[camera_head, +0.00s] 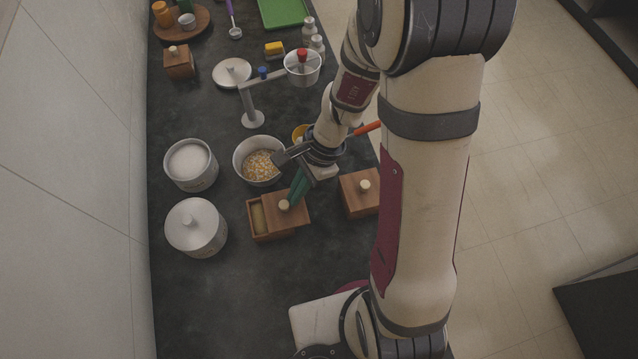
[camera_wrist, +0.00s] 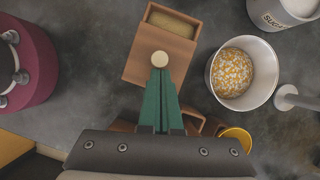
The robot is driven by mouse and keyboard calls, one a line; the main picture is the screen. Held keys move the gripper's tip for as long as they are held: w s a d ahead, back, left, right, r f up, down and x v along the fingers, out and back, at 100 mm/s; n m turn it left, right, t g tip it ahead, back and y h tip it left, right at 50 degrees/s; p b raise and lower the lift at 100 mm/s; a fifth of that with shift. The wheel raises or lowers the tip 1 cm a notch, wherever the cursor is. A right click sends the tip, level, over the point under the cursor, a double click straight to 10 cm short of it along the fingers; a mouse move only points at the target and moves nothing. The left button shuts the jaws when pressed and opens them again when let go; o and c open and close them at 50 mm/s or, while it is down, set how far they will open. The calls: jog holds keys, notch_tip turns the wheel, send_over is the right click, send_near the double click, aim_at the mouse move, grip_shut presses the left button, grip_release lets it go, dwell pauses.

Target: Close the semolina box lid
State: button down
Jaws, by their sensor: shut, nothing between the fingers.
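The semolina box (camera_head: 260,229) is a wooden box with a sliding lid (camera_head: 295,213) that carries a pale round knob (camera_head: 284,205). The lid is slid to the right, leaving a strip open at the left where yellowish contents show. In the wrist view the open strip of the box (camera_wrist: 172,24) is at the top, and the lid (camera_wrist: 150,75) with its knob (camera_wrist: 160,59) is below. My gripper (camera_wrist: 160,72) has green fingers, shut and empty, with tips right at the knob's lid side. Whether they touch it I cannot tell. The fingers hide part of the lid.
A second wooden box (camera_head: 359,190) stands close on the right. A white pot of corn (camera_head: 258,160) stands just behind, beside a sugar canister (camera_head: 191,165). A lidded canister (camera_head: 196,228) stands to the left. The counter in front of the box is clear.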

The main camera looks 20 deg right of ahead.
aim_at(271, 210)
jog(key=shift+a, duration=1.85)
jog(key=v, duration=1.6)
jog(key=s+n+t+h, duration=0.1)
jog(key=s+n+h, duration=0.1)
jog(key=s+n, duration=0.7)
jog(key=s, duration=0.6)
jog(key=shift+s+d+r+h, duration=0.15)
jog(key=shift+d+r+h, duration=0.1)
jog(key=shift+h, duration=0.15)
